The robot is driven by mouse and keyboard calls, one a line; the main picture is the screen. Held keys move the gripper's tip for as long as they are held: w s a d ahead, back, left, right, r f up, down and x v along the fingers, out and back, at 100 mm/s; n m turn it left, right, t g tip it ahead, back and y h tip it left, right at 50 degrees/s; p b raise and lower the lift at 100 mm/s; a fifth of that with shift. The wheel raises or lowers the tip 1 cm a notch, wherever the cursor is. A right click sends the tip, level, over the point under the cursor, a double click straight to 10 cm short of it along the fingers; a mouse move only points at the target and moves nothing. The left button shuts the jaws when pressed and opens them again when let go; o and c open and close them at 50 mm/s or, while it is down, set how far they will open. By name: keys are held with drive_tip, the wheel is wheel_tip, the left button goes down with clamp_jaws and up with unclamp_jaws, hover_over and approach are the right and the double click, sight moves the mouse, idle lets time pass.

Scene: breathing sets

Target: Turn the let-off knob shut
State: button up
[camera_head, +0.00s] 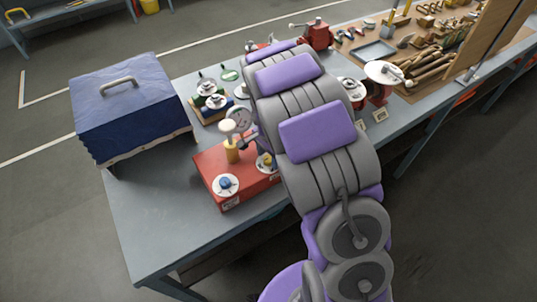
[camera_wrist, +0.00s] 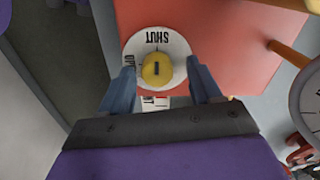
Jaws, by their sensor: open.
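A yellow knob (camera_wrist: 157,70) sits on a round white dial (camera_wrist: 178,48) on the red box in the wrist view. The dial reads SHUT, upside down at the top, with a partly hidden word beginning OP at the left. A short dark mark on the knob runs up and down in the picture. My gripper (camera_wrist: 161,76) is open, its blue-grey fingers on either side of the knob, with gaps visible. A label below the dial is mostly covered. In the head view the yellow knob (camera_head: 267,161) shows beside my arm, which hides most of the gripper.
The red box (camera_head: 214,163) also carries a blue knob (camera_head: 225,183), a brass post (camera_head: 232,153) and a gauge (camera_head: 238,118). A blue covered case (camera_head: 130,105) stands at the left of the bench. Other valve sets stand behind. The bench's front left is clear.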

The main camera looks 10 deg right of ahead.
sight(268, 157)
drive_tip(key=shift+r, duration=0.1)
wheel_tip(268, 157, up, 17)
idle(0.6)
idle(0.3)
drive_tip(key=s+f+n+b, duration=0.2)
drive_tip(key=s+n, duration=0.2)
drive_tip(key=s, duration=0.7)
drive_tip(key=s+f+n+g+b, duration=0.1)
drive_tip(key=s+f+n+b, duration=0.1)
drive_tip(key=s, duration=1)
drive_tip(key=s+f+n+b, duration=0.2)
drive_tip(key=s+n+b, duration=0.2)
drive_tip(key=s, duration=0.7)
drive_tip(key=shift+s+n+g, duration=0.3)
drive_tip(key=shift+n+g, duration=0.1)
drive_tip(key=shift+n, duration=0.8)
drive_tip(key=shift+d+f, duration=0.1)
